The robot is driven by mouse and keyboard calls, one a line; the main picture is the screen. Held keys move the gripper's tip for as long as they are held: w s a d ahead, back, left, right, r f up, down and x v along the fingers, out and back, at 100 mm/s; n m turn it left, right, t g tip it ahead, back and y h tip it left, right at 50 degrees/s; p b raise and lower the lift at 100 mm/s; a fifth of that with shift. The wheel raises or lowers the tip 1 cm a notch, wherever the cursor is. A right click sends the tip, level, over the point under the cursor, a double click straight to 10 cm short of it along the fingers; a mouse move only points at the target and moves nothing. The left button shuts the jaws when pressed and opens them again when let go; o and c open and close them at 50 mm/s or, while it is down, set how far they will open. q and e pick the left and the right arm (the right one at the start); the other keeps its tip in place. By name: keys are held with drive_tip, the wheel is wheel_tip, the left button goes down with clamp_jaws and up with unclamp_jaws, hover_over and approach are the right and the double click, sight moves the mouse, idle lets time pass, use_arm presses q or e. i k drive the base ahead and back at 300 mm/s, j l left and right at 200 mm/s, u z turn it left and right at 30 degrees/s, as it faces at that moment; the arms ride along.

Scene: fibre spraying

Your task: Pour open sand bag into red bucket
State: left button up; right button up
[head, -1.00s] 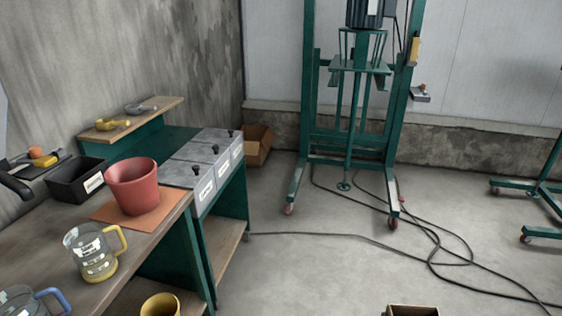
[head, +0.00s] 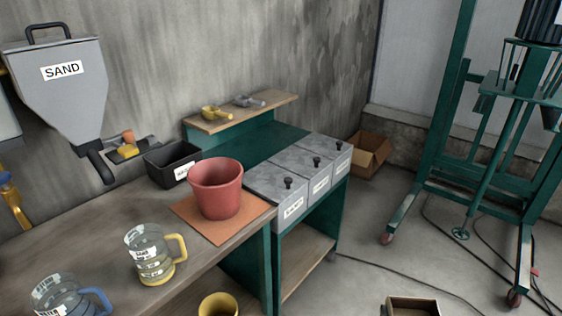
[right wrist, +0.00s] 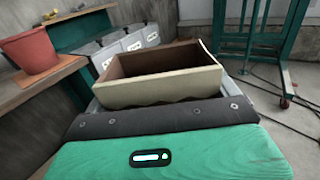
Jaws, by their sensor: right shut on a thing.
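The red bucket (head: 217,187) stands upright on an orange mat (head: 185,208) on the wooden table. It also shows at the upper left of the right wrist view (right wrist: 29,50). The open sand bag (right wrist: 165,90) is a tan, box-shaped bag with a wide mouth and brown inner walls. Its rim shows at the bottom edge of the head view (head: 413,307), to the right of the table and apart from the bucket. My right gripper (right wrist: 160,117) is shut on the bag, which looks about upright; its fingertips are mostly hidden. My left gripper is not in view.
Two clear jugs (head: 152,255) (head: 64,296) stand on the table in front of the bucket. A black bin (head: 170,166) and lidded grey boxes (head: 300,172) flank the bucket. A grey SAND hopper (head: 64,85) is at left. Cables (head: 405,275) lie on the floor.

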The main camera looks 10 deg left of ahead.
sight(215, 184)
drive_tip(key=i+l+u, duration=0.45)
drive_tip(key=u, duration=0.2)
drive_tip(key=i+l+u, duration=0.15)
drive_tip(key=l+u, duration=0.15)
drive_tip(key=l, duration=0.15)
drive_tip(key=i+l+u, duration=0.1)
drive_tip(key=l+u, duration=0.25)
